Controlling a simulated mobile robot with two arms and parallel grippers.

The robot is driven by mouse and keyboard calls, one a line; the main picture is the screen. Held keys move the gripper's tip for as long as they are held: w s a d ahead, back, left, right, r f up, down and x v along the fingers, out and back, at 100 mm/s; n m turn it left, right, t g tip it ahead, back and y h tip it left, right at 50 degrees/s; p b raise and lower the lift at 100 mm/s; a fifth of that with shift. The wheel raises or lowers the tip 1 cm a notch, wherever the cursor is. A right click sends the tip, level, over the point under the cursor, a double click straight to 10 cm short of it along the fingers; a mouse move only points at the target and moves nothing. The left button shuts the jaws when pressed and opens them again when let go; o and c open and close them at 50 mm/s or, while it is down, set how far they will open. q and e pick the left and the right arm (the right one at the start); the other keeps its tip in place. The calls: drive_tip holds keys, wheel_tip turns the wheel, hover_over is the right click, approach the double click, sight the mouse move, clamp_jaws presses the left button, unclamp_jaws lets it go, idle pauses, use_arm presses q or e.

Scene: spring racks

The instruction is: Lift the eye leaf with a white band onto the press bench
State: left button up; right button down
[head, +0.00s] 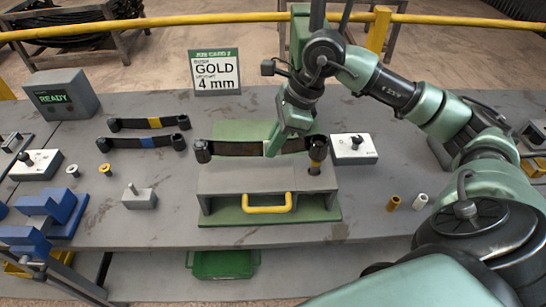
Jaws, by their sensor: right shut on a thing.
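The dark eye leaf (235,149) runs left to right across the back of the grey press bench (250,180), with a rolled eye at each end. I cannot tell whether the leaf touches the bench. My left gripper is not in view.
Two other leaves, one with a yellow band (155,123) and one with a blue band (148,142), lie at the left. A sign (215,73) reads GOLD 4 mm. Blue vises (50,205) stand at front left.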

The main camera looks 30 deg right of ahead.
wheel_tip(320, 180, up, 14)
drive_tip(key=shift+b, duration=0.35)
drive_tip(key=shift+r, duration=0.1)
